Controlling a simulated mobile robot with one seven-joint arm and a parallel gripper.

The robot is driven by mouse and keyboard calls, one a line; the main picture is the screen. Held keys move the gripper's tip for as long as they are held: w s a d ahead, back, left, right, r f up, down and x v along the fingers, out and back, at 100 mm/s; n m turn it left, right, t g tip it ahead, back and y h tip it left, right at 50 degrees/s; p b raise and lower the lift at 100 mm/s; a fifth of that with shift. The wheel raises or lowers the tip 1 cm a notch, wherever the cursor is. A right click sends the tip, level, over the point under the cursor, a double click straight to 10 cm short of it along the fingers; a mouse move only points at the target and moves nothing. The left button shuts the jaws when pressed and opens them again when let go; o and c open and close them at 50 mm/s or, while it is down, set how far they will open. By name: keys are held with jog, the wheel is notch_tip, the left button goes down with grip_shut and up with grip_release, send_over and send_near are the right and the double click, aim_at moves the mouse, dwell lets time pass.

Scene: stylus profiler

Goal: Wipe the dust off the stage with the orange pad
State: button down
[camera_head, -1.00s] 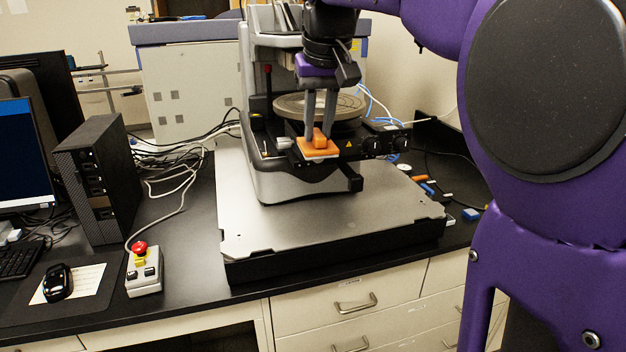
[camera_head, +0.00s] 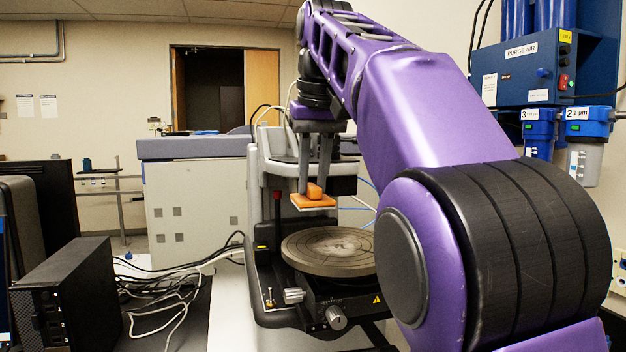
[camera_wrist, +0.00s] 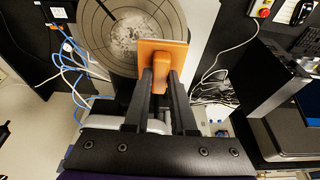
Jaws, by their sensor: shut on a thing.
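The round grey stage (camera_head: 318,262) of the profiler is in the middle of the head view, with a pale dusty patch (camera_head: 335,244) near its centre. The stage (camera_wrist: 95,50) and the whitish dust (camera_wrist: 127,32) also show in the wrist view. My gripper (camera_head: 316,187) is shut on the handle of the orange pad (camera_head: 314,203), whose underside is pale. It holds the pad level in the air above the stage, apart from it. In the wrist view the pad (camera_wrist: 163,45) overlaps the stage's edge and hides part of it.
The profiler's column and head (camera_head: 283,150) stand close behind my gripper. Knobs (camera_head: 335,318) stick out below the stage. A black computer tower (camera_head: 70,298) and loose cables (camera_head: 170,285) lie to the left. A large grey cabinet (camera_head: 195,200) stands behind.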

aim_at(313, 208)
jog(key=shift+f+b, duration=0.35)
jog(key=shift+f, duration=2.6)
jog(key=shift+f+b, duration=0.95)
jog(key=shift+f, duration=0.05)
